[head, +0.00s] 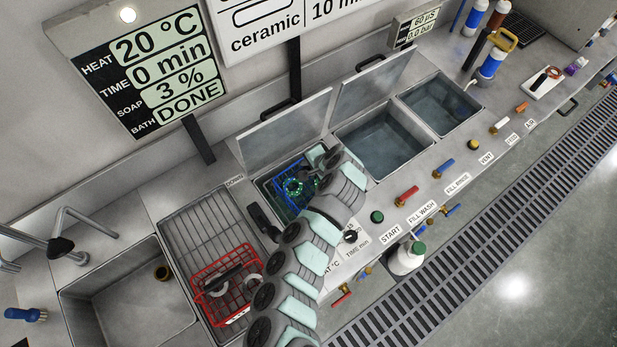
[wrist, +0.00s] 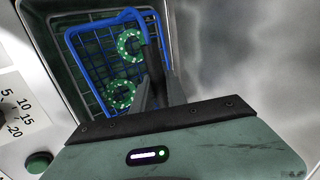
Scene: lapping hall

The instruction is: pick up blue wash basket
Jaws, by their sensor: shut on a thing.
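The blue wash basket (wrist: 88,62) is a wire basket with a blue rim, and green ring-shaped parts (wrist: 130,45) lie in it. In the head view the basket (head: 279,183) sits inside the leftmost open-lidded bath, partly hidden by my arm. My gripper (wrist: 156,82) reaches into the bath and is shut on the basket's blue upright handle at its right side. In the head view the fingertips are hidden behind my wrist.
The bath's raised lid (head: 285,130) stands behind. Two open tanks (head: 385,143) lie to the right. A red basket (head: 226,284) stands on the wire drainer (head: 196,228) at left, beside a sink (head: 120,290). Valves and knobs line the front edge.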

